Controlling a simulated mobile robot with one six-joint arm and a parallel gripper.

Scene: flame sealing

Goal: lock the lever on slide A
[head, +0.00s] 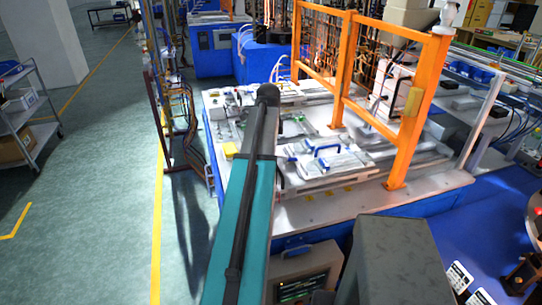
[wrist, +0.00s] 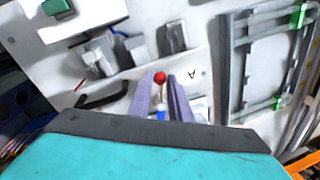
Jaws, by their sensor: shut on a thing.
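In the wrist view, the lever shows as a red ball knob (wrist: 160,78) on a thin stem, with a blue piece (wrist: 160,114) below it. A black letter A (wrist: 192,74) is printed on the white plate just right of it, marking slide A. My gripper (wrist: 159,84) has its two grey-purple fingers on either side of the lever, shut on it, with the knob between the fingertips. The lower part of the slide is partly hidden by the fingers and my wrist. In the head view my arm hides the gripper and the lever.
In the wrist view, a black handle (wrist: 104,96) and metal blocks (wrist: 98,60) lie left of the fingers. A grey frame with green clips (wrist: 277,103) is at right. In the head view, an orange guard post (head: 408,125) stands on the white worktable (head: 300,212).

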